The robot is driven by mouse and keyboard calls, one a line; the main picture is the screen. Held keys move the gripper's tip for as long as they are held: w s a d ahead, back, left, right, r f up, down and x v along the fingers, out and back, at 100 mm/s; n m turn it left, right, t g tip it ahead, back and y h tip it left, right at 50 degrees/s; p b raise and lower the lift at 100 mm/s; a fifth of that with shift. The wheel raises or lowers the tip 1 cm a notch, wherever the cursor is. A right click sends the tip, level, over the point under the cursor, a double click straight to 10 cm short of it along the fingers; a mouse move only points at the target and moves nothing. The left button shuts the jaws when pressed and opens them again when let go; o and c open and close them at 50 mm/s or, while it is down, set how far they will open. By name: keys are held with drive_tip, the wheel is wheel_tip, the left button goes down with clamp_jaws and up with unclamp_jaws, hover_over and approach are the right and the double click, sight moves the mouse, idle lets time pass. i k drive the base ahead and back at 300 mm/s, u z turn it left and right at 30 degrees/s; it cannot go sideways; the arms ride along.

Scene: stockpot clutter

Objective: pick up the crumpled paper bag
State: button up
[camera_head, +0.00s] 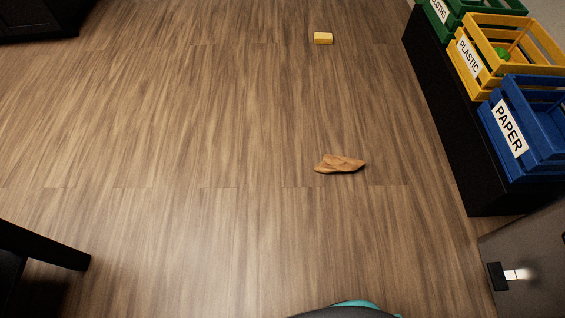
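A crumpled brown paper bag (340,164) lies on the wooden floor, right of the middle of the head view. Nothing touches it and it shows in full. My gripper cannot be made out in this view. A dark, teal-edged rounded shape shows at the bottom edge, and I cannot tell what it is.
A yellow block (323,38) lies farther back. At right, a black bench (450,130) bears a blue PAPER crate (527,165), a yellow PLASTIC crate (468,82) and a green CLOTHS crate (447,27). Dark furniture (45,245) stands at lower left. Floor around the bag is clear.

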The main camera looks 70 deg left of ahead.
sight(331, 164)
drive_tip(key=u, duration=1.35)
drive_tip(key=i, duration=1)
